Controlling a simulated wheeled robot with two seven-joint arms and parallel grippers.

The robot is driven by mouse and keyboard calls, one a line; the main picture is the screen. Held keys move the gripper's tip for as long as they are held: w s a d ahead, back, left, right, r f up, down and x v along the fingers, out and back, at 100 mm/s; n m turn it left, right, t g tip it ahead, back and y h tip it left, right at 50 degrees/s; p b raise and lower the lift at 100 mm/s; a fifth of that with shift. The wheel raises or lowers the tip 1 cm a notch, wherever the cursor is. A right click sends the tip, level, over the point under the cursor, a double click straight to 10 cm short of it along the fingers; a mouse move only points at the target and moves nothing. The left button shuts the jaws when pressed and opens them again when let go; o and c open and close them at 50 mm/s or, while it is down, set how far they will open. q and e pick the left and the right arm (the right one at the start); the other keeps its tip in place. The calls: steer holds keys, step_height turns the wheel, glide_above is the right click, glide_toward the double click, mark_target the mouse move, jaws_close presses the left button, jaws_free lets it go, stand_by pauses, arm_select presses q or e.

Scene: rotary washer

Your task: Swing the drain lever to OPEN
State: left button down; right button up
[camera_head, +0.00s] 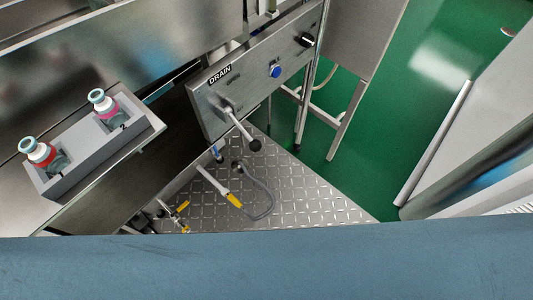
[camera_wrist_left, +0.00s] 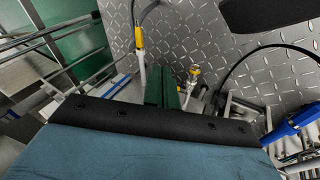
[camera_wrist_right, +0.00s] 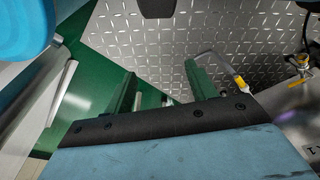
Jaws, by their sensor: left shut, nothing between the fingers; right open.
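The drain lever (camera_head: 239,126) is a pale metal rod with a black knob (camera_head: 254,145). It sticks out from a steel panel (camera_head: 205,100) labelled DRAIN, pointing down and right in the head view. Small marks on the panel near its pivot are too small to read. Neither gripper shows in the head view. My left gripper (camera_wrist_left: 162,86) shows its green fingers together and empty in the left wrist view. My right gripper (camera_wrist_right: 157,78) has its green fingers apart and empty. Neither gripper is seen touching the lever.
The panel also carries a blue button (camera_head: 275,71) and a black knob (camera_head: 306,40). A grey rack (camera_head: 100,160) with two capped bottles stands at the left. Yellow-handled valves (camera_head: 234,199) and a hose (camera_head: 265,205) sit low over the tread-plate floor (camera_head: 310,200). Green floor is open at right.

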mark_target(247, 135)
arm_select(q)
steer(key=w+d+r+n+t+h+b, duration=0.25)
steer(key=w+r+b, duration=0.2)
steer(key=w, duration=0.25)
steer(key=w+d+r+n+t+h+b, duration=0.2)
steer(key=w+r+n+h+b, duration=0.1)
steer(key=r, duration=0.7)
steer(key=w+d+r+n+t+h+b, duration=0.2)
steer(key=w+r+n+t+h+b, duration=0.1)
steer(key=r, duration=0.6)
steer(key=shift+d+r, duration=0.35)
steer(key=shift+r, duration=0.05)
arm_select(e)
steer(key=w+r, duration=0.2)
steer(key=r, duration=0.6)
steer(key=w+r+t, duration=0.1)
steer(key=w+r, duration=0.1)
steer(key=r, duration=0.6)
steer(key=shift+w+a+r+t, duration=0.3)
steer(key=shift+a+r, duration=0.05)
steer(key=shift+a, duration=0.1)
arm_select(q)
steer(key=shift+w+t, duration=0.15)
steer(key=shift+t, duration=0.1)
